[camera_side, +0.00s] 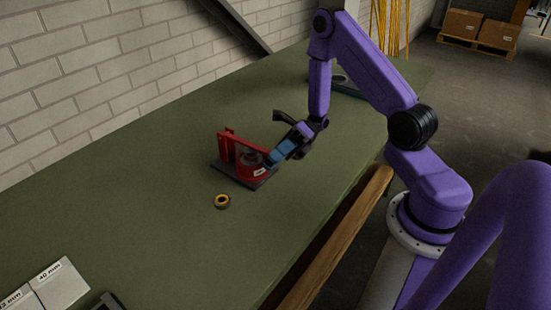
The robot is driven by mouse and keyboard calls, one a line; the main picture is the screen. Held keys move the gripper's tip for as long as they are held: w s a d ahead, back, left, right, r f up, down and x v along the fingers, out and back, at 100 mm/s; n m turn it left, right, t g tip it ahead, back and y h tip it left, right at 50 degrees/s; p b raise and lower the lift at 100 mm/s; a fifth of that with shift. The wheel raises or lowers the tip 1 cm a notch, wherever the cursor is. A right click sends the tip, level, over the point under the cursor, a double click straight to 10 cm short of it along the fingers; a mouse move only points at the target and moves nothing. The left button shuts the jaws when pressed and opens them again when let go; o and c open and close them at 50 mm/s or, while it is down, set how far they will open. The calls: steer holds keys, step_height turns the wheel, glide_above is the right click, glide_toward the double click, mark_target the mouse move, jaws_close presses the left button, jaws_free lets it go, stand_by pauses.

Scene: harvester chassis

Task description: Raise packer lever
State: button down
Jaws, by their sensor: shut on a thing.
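The packer is a small red device (227,150) on a dark base plate (232,177), near the middle of the green bench. Its packer lever (249,143) looks like the red bar running from the top of the left upright toward the right. My gripper (268,160) comes in from the right with its blue fingers tilted down and to the left. Its fingertips are shut at the right end of the lever. The fingers hide the exact contact and part of the device's right side. A grey round part sits under the bar.
A small yellow-and-dark ring (222,202) lies on the bench (130,215) in front of the packer. A dark tray (352,88) lies at the back behind my arm. The bench left of the packer is clear.

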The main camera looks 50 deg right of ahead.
steer(key=w+r+m, duration=0.1)
steer(key=r+m, duration=0.1)
steer(key=r, duration=0.1)
steer(key=w+r+m, duration=0.1)
steer(key=r+m, duration=0.1)
steer(key=r, duration=0.1)
steer(key=w+r+m, duration=0.2)
steer(key=r+m, duration=0.1)
steer(key=r, duration=0.1)
steer(key=shift+r, duration=0.1)
steer(key=w+r, duration=0.5)
steer(key=w, duration=0.4)
steer(key=shift+r, duration=0.25)
steer(key=shift+w, duration=0.1)
steer(key=c, duration=1)
jaws_free()
steer(key=shift+o, duration=0.2)
steer(key=shift+d, duration=0.1)
steer(key=d, duration=1.7)
steer(key=shift+s+g, duration=0.2)
steer(key=shift+g, duration=0.1)
steer(key=shift+d, duration=0.1)
